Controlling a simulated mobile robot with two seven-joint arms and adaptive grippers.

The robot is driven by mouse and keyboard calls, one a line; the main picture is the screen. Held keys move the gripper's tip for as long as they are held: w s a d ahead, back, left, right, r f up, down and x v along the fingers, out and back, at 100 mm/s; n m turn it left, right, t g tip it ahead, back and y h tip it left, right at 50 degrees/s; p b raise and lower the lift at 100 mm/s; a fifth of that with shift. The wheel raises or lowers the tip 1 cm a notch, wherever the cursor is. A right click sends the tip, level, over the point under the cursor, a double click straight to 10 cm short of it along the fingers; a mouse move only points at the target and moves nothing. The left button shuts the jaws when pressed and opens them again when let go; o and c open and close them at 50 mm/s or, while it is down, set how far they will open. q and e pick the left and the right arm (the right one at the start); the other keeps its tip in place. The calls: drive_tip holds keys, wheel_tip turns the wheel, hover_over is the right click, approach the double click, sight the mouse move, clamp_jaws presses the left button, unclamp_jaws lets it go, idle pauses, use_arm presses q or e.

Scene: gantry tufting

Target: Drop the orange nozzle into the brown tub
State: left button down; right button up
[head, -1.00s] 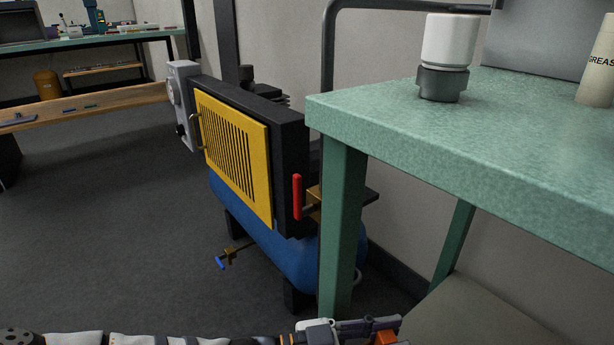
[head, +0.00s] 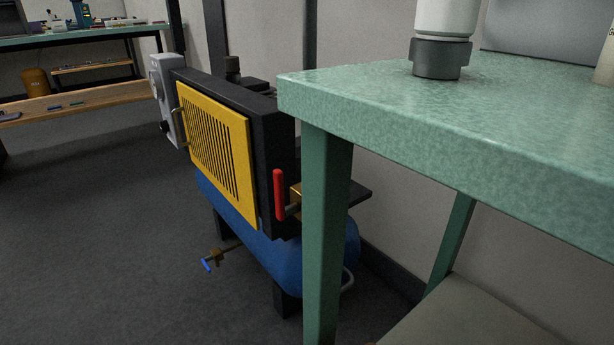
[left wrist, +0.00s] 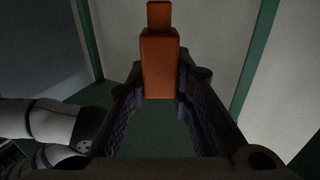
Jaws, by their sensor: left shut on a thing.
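The orange nozzle (left wrist: 159,62) is in the left wrist view, a blocky piece with a narrower end pointing up in the picture. My left gripper (left wrist: 160,88) is shut on it, with a dark finger on each side. In the head view this gripper is out of frame, apart from perhaps a tiny orange speck at the bottom edge. I cannot make out a brown tub in either view.
A green table (head: 400,110) fills the right, its corner and leg close ahead. A white bottle with a grey collar (head: 444,40) stands on it. A flat greyish-tan surface (head: 465,315) lies under it. A blue-tanked compressor (head: 270,245) stands behind. Floor at left is clear.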

use_arm(q)
drive_tip(key=c, duration=1.4)
unclamp_jaws()
drive_tip(key=shift+o, duration=0.2)
drive_tip(key=s+a, duration=0.2)
drive_tip(key=a, duration=0.9)
drive_tip(key=shift+s+a, duration=0.15)
drive_tip(key=shift+a, duration=0.25)
